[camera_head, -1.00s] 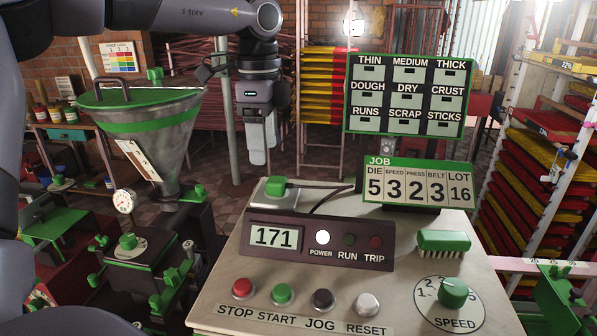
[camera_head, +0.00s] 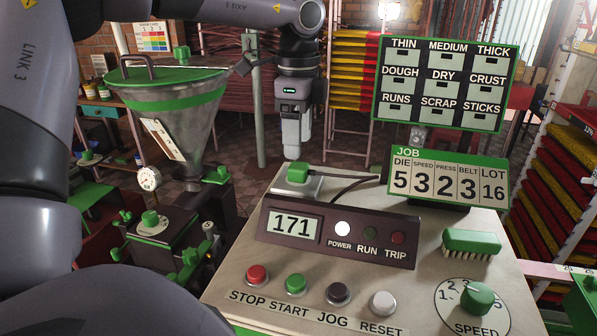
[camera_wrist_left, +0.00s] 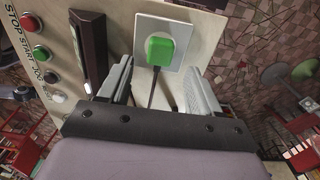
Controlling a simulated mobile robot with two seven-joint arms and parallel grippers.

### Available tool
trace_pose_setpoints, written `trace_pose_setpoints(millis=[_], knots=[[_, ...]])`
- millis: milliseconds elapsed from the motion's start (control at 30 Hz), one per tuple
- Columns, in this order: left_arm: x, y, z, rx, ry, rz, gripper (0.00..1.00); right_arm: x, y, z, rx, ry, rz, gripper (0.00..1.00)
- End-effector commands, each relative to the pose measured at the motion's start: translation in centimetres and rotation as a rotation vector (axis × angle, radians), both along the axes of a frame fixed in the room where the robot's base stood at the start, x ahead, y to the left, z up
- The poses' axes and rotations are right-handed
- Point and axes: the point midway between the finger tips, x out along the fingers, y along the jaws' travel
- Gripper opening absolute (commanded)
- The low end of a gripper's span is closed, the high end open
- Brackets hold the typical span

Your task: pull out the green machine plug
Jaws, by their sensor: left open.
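The green machine plug (camera_head: 298,172) sits in a pale square socket plate (camera_head: 312,188) at the back left corner of the control panel. A dark cable runs from the plug to the right. In the left wrist view the plug (camera_wrist_left: 160,49) is on its white plate, with its cable hanging between my fingers. My left gripper (camera_head: 297,153) points down just behind the plug in the head view. In the left wrist view the left gripper (camera_wrist_left: 157,82) is open and empty, its fingers on either side of the cable, short of the plug. My right gripper is not in view.
The control panel (camera_head: 237,296) carries a display box (camera_head: 380,250), buttons, a speed knob (camera_head: 478,297) and a green brush (camera_head: 471,242). A job sign (camera_head: 447,177) and a label board (camera_head: 446,83) stand behind it. A metal hopper (camera_head: 172,125) is at the left.

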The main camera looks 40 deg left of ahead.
Motion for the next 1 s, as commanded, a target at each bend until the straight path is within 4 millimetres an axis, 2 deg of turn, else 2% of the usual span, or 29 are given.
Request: trace_pose_setpoints(millis=[33, 200, 400, 1000], knots=[[0.0, 0.0, -1.3, -0.002, 0.001, 0.001, 0.64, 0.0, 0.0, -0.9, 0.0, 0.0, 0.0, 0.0], [0.0, 0.0, -3.8, 0.001, -0.002, 0.001, 0.64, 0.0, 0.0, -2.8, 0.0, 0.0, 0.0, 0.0], [0.0, 0.0, -5.4, 0.0, -0.001, -0.001, 0.64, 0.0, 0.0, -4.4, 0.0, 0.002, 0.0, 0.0], [0.0, 0.0, -5.9, 0.0, -0.001, -0.001, 0.64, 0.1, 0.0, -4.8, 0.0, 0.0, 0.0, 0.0]])
